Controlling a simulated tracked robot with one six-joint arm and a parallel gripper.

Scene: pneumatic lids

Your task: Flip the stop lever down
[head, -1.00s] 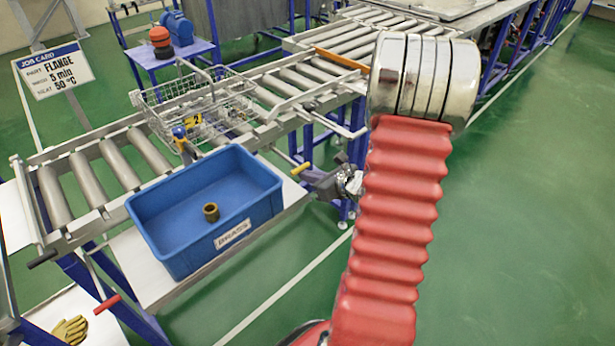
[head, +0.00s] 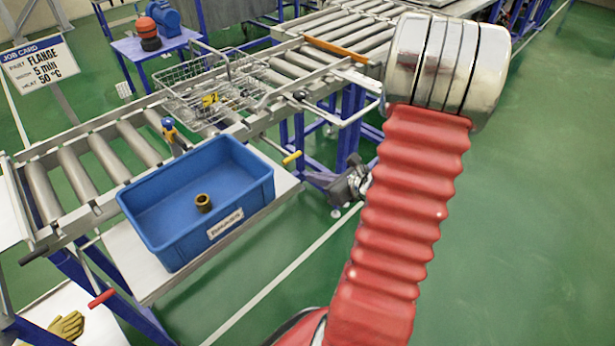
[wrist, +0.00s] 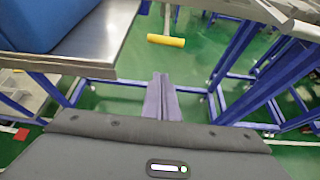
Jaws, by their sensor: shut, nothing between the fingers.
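A yellow-handled lever (head: 292,157) sticks out from the conveyor's near side, right of the blue bin. Its yellow grip also shows level at the top of the wrist view (wrist: 166,40). I cannot tell from any marking whether it is the stop lever. My gripper (wrist: 161,86) is shut and empty, its fingers together, with green floor beyond. In the wrist view the tips lie below the yellow grip, apart from it. In the head view my dark gripper body is right of the handle, partly hidden by my red arm.
A blue bin (head: 259,187) holds a brass ring (head: 203,203). A wire basket (head: 180,98) sits on the rollers beyond a blue-and-orange post (head: 170,131). Other handles are red (head: 102,298) and black (head: 300,94). Blue frame legs stand near my gripper.

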